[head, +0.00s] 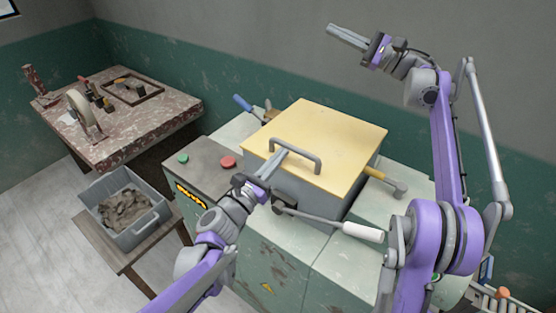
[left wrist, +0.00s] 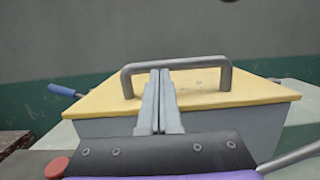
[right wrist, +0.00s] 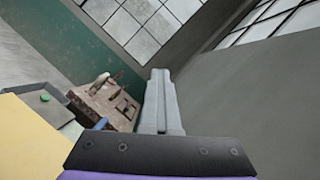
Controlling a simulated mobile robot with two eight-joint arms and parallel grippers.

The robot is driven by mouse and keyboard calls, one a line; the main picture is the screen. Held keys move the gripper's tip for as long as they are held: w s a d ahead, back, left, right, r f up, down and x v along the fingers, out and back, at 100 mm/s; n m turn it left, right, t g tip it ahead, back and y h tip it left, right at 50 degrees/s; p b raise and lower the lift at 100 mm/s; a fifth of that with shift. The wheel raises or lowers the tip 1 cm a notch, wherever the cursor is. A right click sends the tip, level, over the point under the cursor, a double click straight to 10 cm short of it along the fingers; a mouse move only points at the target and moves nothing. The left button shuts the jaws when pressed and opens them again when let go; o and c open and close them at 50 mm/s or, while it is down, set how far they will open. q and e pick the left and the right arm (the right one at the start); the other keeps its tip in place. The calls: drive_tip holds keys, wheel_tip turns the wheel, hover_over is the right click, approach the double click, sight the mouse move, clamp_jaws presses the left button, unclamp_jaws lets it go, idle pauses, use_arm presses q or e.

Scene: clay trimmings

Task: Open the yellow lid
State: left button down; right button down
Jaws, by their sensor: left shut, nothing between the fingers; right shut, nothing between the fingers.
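The yellow lid (head: 335,132) lies flat and closed on the grey box of the green machine. Its grey bar handle (head: 291,148) stands along the front part of the lid. My left gripper (head: 284,155) is shut and empty, with its fingertips right by the handle. In the left wrist view, the fingers (left wrist: 159,85) overlap the handle (left wrist: 195,62), left of its middle; I cannot tell whether they touch it. My right gripper (head: 341,35) is shut and empty, raised high behind the lid. In the right wrist view, part of the lid (right wrist: 30,145) shows at the lower left.
A lever with a white grip (head: 362,232) sticks out in front of the box. A hammer (head: 388,184) lies right of it. Red (head: 228,161) and green (head: 183,158) buttons sit at left. A grey bin of clay (head: 93,190) and a worktable (head: 165,108) stand further left.

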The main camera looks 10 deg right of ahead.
use_arm(q)
drive_tip(key=shift+r, duration=0.55)
use_arm(e)
drive_tip(key=c, duration=0.8)
unclamp_jaws()
